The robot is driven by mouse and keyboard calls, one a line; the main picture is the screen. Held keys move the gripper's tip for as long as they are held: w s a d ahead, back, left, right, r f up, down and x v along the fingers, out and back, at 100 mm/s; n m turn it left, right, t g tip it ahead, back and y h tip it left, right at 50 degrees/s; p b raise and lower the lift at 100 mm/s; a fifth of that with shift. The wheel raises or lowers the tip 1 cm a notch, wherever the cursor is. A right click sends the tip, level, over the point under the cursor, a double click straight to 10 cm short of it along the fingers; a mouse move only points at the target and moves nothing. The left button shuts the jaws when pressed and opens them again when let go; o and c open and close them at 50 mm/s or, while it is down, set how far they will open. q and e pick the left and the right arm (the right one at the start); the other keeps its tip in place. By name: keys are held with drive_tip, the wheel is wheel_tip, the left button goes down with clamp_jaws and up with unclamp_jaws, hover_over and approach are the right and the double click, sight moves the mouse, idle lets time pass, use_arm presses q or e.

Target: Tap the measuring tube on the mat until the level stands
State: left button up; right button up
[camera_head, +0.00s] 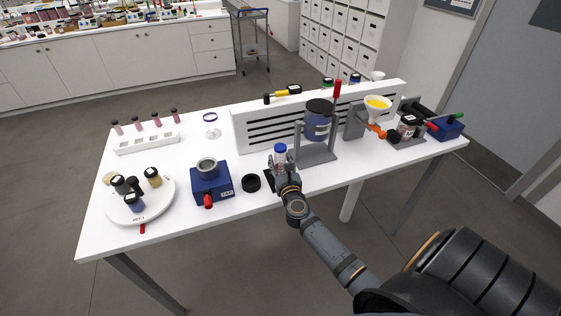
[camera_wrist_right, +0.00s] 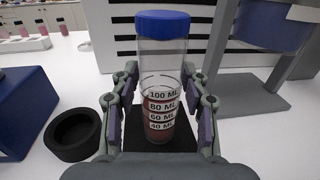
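The measuring tube (camera_wrist_right: 163,95) is clear with a blue cap and white marks from 40 to 100 ML. It stands upright and holds dark red powder to about the 80 to 100 ML marks; its surface is partly hidden by the labels. The tube also shows in the head view (camera_head: 280,158). My right gripper (camera_wrist_right: 160,92) has a finger on each side of the tube and looks shut on it. The dark mat (camera_wrist_right: 134,141) lies under the tube; I cannot tell whether the tube's base touches it. My left gripper is not in view.
A black ring (camera_head: 251,183) and a blue box with a grey cup (camera_head: 212,184) stand left of the tube. A stand with a blue jar (camera_head: 318,127) is close on the right. A slotted white panel (camera_head: 262,130) rises behind. A round plate of jars (camera_head: 160,208) is far left.

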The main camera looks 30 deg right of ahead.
clamp_jaws()
drive_tip(key=shift+r+p, duration=0.7)
drive_tip(key=shift+r, duration=0.05)
drive_tip(key=shift+f, duration=0.1)
drive_tip(key=shift+o, duration=0.3)
unclamp_jaws()
drive_tip(key=shift+f+b, duration=0.75)
drive_tip(key=shift+b, duration=0.1)
drive_tip(key=shift+r, duration=0.1)
